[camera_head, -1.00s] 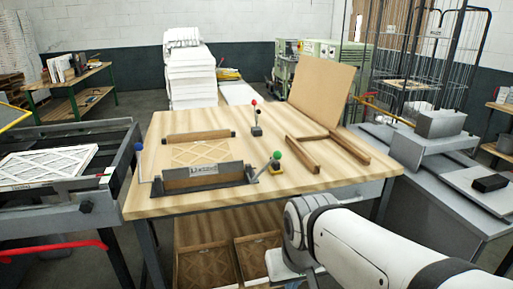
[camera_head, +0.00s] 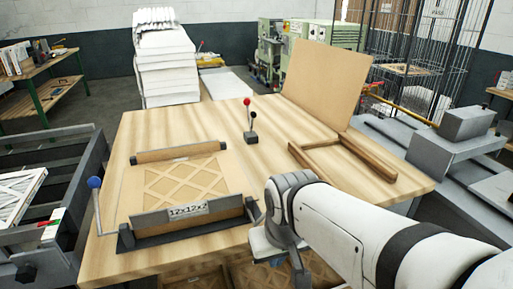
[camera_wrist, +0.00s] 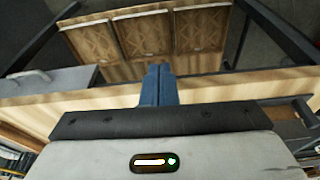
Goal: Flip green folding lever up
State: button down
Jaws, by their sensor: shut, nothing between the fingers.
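The green-knobbed lever is hidden behind my arm in the head view; only a short bit of rod (camera_head: 259,219) shows at the right end of the black folding fixture (camera_head: 190,228). The fixture is labelled 12x12x2 and lies along the front of the wooden table (camera_head: 390,190). A blue-knobbed lever (camera_head: 94,183) stands upright at its left end. My gripper (camera_wrist: 157,70) shows in the wrist view with its blue fingers together and nothing between them, by the table's front edge. The green knob is not in the wrist view either.
A red-knobbed lever (camera_head: 248,103) stands at the table's back middle. A brown wooden frame (camera_head: 345,155) and an upright cardboard sheet (camera_head: 325,83) are on the right. A lattice filter (camera_head: 185,181) lies behind the fixture. Framed filters (camera_wrist: 145,35) sit on the shelf below.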

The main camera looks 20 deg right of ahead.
jog(key=shift+w+a, duration=0.1)
jog(key=shift+w, duration=0.2)
jog(key=shift+r, duration=0.1)
jog(key=w+d+r+m+g+p, duration=0.3)
jog(key=w+d+r+m, duration=1)
jog(key=d+m, duration=0.3)
jog(key=r+m, duration=0.1)
jog(key=m, duration=0.2)
jog(key=shift+w+r+y+p, duration=0.2)
jog(key=shift+r+y+p, duration=0.1)
jog(key=shift+r+p, duration=0.1)
jog(key=shift+d, duration=0.1)
